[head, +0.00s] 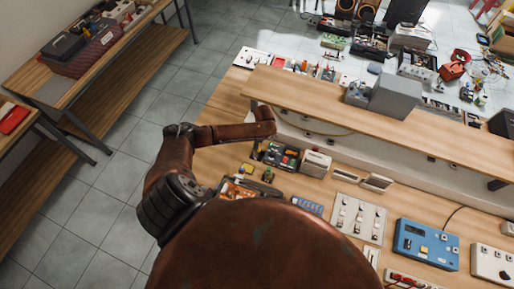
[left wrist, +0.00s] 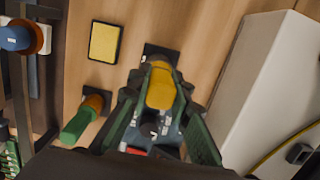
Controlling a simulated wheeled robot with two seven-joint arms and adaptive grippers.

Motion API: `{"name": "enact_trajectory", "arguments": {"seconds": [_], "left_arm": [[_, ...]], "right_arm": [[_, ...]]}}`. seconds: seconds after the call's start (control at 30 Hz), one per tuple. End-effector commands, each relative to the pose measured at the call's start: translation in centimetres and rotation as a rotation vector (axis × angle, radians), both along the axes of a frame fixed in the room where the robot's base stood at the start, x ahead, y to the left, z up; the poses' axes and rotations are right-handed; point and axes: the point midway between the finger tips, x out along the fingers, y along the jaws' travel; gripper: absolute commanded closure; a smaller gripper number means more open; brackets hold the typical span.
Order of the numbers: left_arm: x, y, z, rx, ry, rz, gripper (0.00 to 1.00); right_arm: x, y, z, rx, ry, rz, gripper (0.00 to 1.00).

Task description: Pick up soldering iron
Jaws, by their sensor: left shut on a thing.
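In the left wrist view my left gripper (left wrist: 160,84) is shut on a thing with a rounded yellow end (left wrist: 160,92). The yellow end lies between the two dark green fingers, above a dark base or patch on the wooden bench. I cannot tell for sure that this is the soldering iron, and its lower part is hidden by the gripper. In the head view my left arm reaches over the bench beside the raised shelf, and the fingers cannot be made out there. My right gripper is not in view.
A green-handled thing (left wrist: 80,122) and a yellow square block (left wrist: 104,42) lie left of the gripper. A large white box (left wrist: 262,85) stands close on the right. The raised wooden shelf (head: 350,108) runs along the bench. Tools and a blue instrument (head: 425,244) crowd the bench.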

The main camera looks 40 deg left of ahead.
Motion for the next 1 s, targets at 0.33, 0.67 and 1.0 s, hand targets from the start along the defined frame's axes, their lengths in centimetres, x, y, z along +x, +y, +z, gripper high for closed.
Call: {"name": "enact_trajectory", "arguments": {"seconds": [0.33, 0.67, 1.0], "left_arm": [[0.0, 0.0, 0.0, 0.000, -0.001, 0.000, 1.00], [0.0, 0.0, 1.5, 0.000, 0.000, 0.001, 1.00], [-0.1, -0.5, 4.3, -0.002, -0.001, -0.002, 1.00]], "right_arm": [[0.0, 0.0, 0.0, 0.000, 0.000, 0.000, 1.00], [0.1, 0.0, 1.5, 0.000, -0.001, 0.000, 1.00], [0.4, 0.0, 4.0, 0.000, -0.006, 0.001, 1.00]]}}
